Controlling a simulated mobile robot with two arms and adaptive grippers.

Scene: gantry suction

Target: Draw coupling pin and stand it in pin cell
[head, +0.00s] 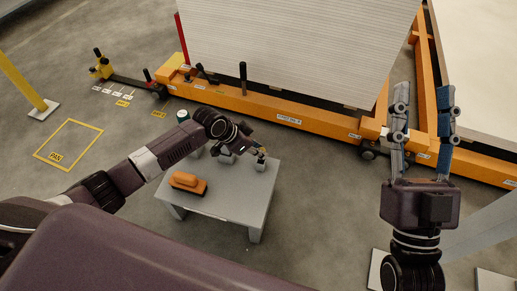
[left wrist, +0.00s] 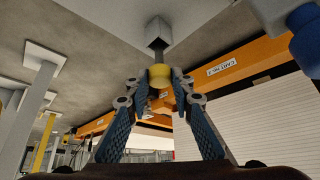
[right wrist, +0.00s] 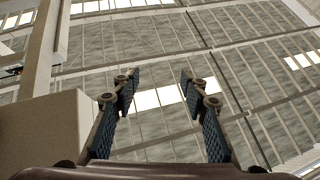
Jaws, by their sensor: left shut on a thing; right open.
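My left gripper (head: 259,149) is over the far right corner of the small grey table (head: 232,208), shut on the coupling pin. In the left wrist view the pin's yellow part (left wrist: 159,76) is between the fingertips (left wrist: 158,84). Its thin shaft runs to a small grey block (left wrist: 158,33), apparently the pin cell; the block also shows in the head view (head: 261,161). I cannot tell how deep the shaft sits in it. My right gripper (head: 422,112) is open and empty, raised at the right of the head view; the right wrist view shows nothing between its fingers.
An orange and black tool (head: 188,183) lies on the table's left part. An orange gantry beam (head: 275,105) with a dark upright handle (head: 243,78) and a large pale panel (head: 300,45) stand behind. A yellow floor square (head: 69,144) is at left. The table's front is clear.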

